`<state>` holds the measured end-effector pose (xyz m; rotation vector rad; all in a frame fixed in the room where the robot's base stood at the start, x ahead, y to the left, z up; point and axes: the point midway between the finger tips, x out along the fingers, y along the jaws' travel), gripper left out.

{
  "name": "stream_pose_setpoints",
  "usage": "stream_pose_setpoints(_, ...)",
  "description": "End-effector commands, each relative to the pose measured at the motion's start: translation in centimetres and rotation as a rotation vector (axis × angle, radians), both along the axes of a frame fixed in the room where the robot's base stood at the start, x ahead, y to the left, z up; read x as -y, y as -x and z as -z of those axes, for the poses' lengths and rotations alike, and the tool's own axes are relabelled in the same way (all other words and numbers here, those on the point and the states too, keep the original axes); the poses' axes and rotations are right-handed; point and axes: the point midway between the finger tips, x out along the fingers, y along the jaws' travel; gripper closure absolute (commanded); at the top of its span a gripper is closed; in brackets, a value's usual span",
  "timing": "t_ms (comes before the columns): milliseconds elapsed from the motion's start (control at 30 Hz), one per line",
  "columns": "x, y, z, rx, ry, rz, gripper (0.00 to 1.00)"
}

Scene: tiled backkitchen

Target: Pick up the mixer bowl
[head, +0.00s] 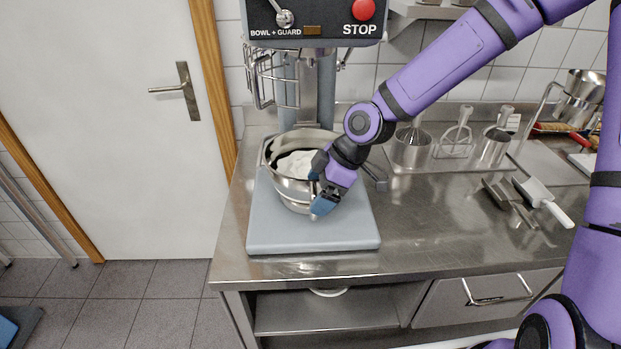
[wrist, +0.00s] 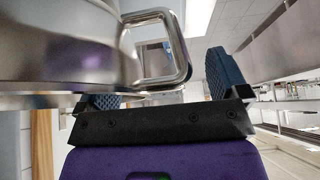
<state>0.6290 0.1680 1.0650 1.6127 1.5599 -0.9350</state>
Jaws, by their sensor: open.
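The mixer bowl (head: 287,190) is a shiny steel bowl with something white inside, standing on the grey-blue base of the mixer (head: 345,234). My gripper (head: 321,190) is at the bowl's right front side, with its blue fingertips apart. In the wrist view the bowl (wrist: 60,50) fills the upper left, and its looped side handle (wrist: 183,62) sticks out between the two blue-padded fingers of my gripper (wrist: 160,92). The fingers stand on either side of the handle with visible room at the right finger. Contact at the left finger cannot be told.
The mixer head (head: 315,22) with a red stop button and a wire guard (head: 262,80) are above the bowl. Steel containers with tools (head: 411,150) stand behind on the right.

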Motion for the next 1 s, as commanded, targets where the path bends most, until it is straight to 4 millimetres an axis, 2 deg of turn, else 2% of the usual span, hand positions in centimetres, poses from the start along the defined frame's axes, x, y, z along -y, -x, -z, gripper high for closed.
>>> stream_pose_setpoints(367, -0.36, -0.02, 0.65, 0.001, 0.000, 0.000, 0.07)
stream_pose_setpoints(400, -0.36, -0.02, 0.65, 0.001, 0.000, 0.000, 0.09)
stream_pose_setpoints(800, -0.36, -0.01, 0.62, 0.001, 0.000, 0.000, 1.00)
stream_pose_setpoints(1000, -0.43, -0.10, 0.54, 0.005, -0.001, -0.001, 1.00)
